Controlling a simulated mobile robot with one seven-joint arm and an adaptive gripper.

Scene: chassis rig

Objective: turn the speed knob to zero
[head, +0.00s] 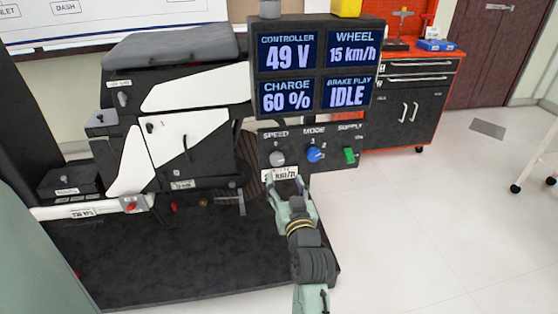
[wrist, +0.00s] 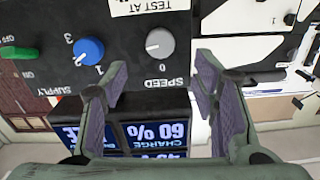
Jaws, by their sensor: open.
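The grey speed knob (head: 277,159) is on the black control panel (head: 327,160), under the word SPEED. It also shows in the wrist view (wrist: 160,43), where the panel appears upside down, with a 0 marked beside the knob. My gripper (head: 288,182) is just below the knob in the head view. In the wrist view my gripper (wrist: 160,66) is open and empty, its two fingers apart to either side of the knob's line. The fingertips appear short of the knob, not touching it. The screen (head: 318,72) reads wheel 15 km/h.
A blue mode knob (head: 314,154) and a green supply switch (head: 349,155) sit right of the speed knob. A white label (head: 286,174) is below it. The black and white scooter body (head: 180,130) stands left.

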